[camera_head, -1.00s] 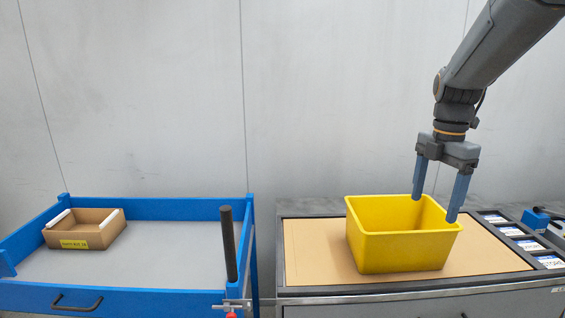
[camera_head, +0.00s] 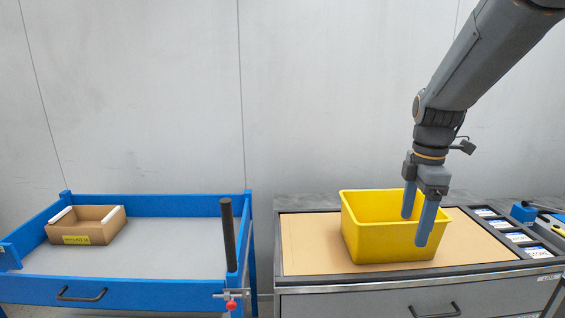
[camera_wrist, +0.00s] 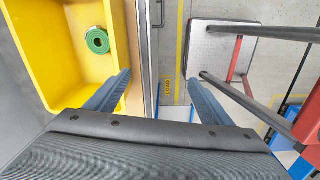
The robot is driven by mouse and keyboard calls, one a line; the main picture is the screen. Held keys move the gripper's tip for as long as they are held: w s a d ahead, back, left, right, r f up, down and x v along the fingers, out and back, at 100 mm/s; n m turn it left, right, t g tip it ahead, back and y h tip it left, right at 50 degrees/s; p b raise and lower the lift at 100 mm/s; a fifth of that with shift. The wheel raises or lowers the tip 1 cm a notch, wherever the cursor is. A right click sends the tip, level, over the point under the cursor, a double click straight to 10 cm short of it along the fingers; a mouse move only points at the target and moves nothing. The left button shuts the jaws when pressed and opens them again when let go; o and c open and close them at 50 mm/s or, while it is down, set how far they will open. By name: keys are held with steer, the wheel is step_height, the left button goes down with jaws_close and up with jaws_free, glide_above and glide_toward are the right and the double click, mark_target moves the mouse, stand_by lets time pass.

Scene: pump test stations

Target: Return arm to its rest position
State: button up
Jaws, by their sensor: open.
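My gripper (camera_head: 416,218) is open, with its two blue fingers pointing down. In the head view it shows in front of the right part of the yellow bin (camera_head: 390,243), with nothing between the fingers. In the wrist view my gripper (camera_wrist: 160,88) is apart and empty, with the left finger at the edge of the yellow bin (camera_wrist: 28,45). A green ring-shaped thing (camera_wrist: 97,40) lies in the bin. The bin's inside is mostly hidden in the head view.
The bin stands on a tan mat (camera_head: 310,245) on a grey drawer bench. Labelled slots (camera_head: 518,238) line its right side. A blue-rimmed cart (camera_head: 150,240) at left holds a cardboard box (camera_head: 86,226) and has a dark post (camera_head: 228,235). The wrist view shows a stool-like seat (camera_wrist: 220,50).

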steer(key=s+a+f+m+t, duration=0.1)
steer(key=s+a+f+m, duration=0.9)
steer(key=m, duration=0.6)
steer(key=shift+s+a+f+m, duration=0.35)
steer(key=shift+s+f, duration=0.6)
steer(key=shift+s, duration=0.55)
